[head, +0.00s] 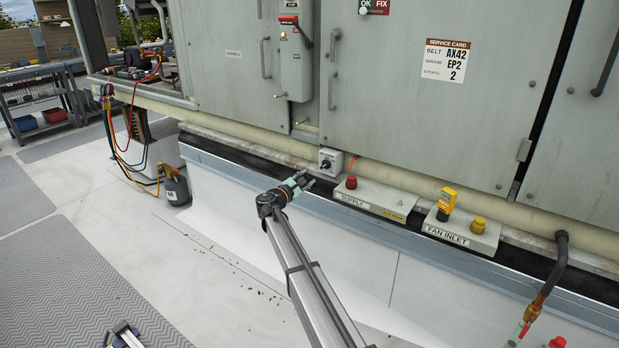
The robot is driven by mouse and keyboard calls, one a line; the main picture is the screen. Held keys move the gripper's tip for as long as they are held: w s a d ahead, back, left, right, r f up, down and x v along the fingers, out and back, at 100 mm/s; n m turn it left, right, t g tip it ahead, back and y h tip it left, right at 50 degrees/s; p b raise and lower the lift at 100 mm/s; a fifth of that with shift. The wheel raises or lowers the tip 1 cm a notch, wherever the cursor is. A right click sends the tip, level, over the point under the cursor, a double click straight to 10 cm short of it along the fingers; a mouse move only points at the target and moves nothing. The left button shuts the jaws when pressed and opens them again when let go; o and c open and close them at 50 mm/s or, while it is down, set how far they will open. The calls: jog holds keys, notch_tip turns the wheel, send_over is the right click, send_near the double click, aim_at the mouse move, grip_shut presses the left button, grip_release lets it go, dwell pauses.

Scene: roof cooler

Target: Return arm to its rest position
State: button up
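My arm reaches up from the bottom centre of the head view. My gripper (306,178) is at its far end, in front of the black ledge of the cooler unit. Its two small fingertips appear apart, with nothing visible between them. It is just left of the SUPPLY plate (376,198), which carries a red knob (351,182). I cannot tell how far the fingertips are from the ledge.
The grey cooler cabinet (430,120) with door handles fills the back. A FAN INLET plate (462,232) holds a yellow meter (446,204) and a yellow knob (478,225). Hoses and a gas cylinder (176,188) stand at left. The pale floor (170,260) is mostly clear.

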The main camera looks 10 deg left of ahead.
dwell(0.4)
jog(key=s+d+f+m+g, duration=0.3)
jog(key=s+d+f, duration=0.2)
jog(key=s+f, duration=0.3)
jog(key=s+d+f+m+g+y, duration=0.1)
jog(key=s+d+f+m+g, duration=0.3)
jog(key=f, duration=0.6)
jog(key=s+d+f+m+g, duration=0.2)
jog(key=s+d+f+m, duration=0.1)
jog(key=s+d+f, duration=0.5)
jog(key=s+d+f+m+g+y, duration=0.1)
jog(key=s+d+f+m+g, duration=0.3)
jog(key=s+f, duration=0.55)
jog(key=s+d+f+m+g+y, duration=0.15)
jog(key=s+d+f, duration=0.45)
jog(key=s, duration=0.6)
jog(key=s+d+f+m+g+y, duration=0.1)
jog(key=s+d+f+m+g, duration=0.15)
jog(key=s, duration=1.05)
jog(key=s+d+f+m+g+y, duration=0.2)
jog(key=s+d+g, duration=0.15)
jog(key=s, duration=0.95)
jog(key=s+d+f+m+g+y, duration=0.1)
jog(key=s+d+f+m+g, duration=0.2)
jog(key=s, duration=1.1)
notch_tip(320, 180, up, 15)
jog(key=w+d+p, duration=0.1)
jog(key=p, duration=1.3)
jog(key=shift+w+d+n, duration=0.15)
jog(key=shift+n, duration=0.15)
